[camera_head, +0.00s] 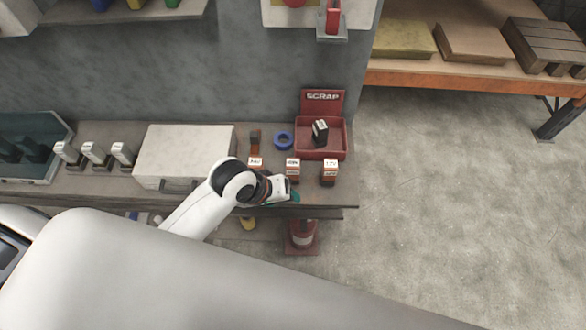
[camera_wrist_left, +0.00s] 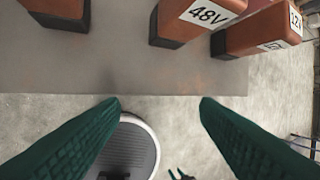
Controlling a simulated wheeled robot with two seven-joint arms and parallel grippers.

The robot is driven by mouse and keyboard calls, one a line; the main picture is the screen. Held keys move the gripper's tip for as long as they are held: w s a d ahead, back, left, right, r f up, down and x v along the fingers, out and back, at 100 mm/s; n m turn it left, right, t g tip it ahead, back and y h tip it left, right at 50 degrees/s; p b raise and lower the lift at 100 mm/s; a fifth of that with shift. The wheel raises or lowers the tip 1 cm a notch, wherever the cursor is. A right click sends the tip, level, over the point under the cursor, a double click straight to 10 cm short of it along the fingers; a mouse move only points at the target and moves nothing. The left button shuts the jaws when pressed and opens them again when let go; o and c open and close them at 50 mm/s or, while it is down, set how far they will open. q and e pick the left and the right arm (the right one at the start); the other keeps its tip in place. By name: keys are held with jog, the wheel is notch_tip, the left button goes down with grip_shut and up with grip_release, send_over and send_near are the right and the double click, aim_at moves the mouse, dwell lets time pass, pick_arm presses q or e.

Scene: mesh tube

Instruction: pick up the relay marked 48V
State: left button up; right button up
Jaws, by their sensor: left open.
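The relay marked 48V (camera_wrist_left: 188,22) is a red-brown block with a white label, standing near the front edge of the bench (camera_wrist_left: 120,75). In the head view it appears to be the middle relay (camera_head: 293,170) of three. My left gripper (camera_wrist_left: 160,104) is open with green fingers and nothing between them. In the head view this gripper (camera_head: 292,196) is at the bench's front edge, just in front of the middle relay and apart from it.
The 12V relay (camera_head: 329,172) stands to the right and another relay (camera_head: 255,163) to the left. A red SCRAP tray (camera_head: 336,154) holding a dark block is behind. A blue tape roll (camera_head: 283,141) and a white case (camera_head: 185,150) are nearby.

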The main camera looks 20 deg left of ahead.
pick_arm(q)
jog(key=w+r+n, duration=0.1)
jog(key=r+n, duration=0.1)
jog(key=w+r+n, duration=0.2)
jog(key=w+d+r+n+g+h, duration=0.1)
jog(key=w+r+n, duration=0.1)
jog(key=shift+w+n, duration=0.25)
jog(key=shift+n, duration=0.15)
jog(key=n+g, duration=0.2)
jog(key=n, duration=0.8)
send_near(290, 163)
jog(key=x, duration=0.6)
jog(key=shift+w+d+r+p, duration=0.15)
jog(key=shift+w+d+p, duration=0.25)
jog(key=f, duration=0.2)
jog(key=d+f, duration=0.1)
jog(key=f, duration=0.1)
jog(key=shift+s+f+p, duration=0.2)
jog(key=shift+f+p, duration=0.1)
jog(key=shift+f, duration=0.05)
jog(key=shift+w+d+f, duration=0.1)
jog(key=shift+d+f, duration=0.1)
jog(key=shift+f, duration=0.2)
jog(key=c, duration=1.1)
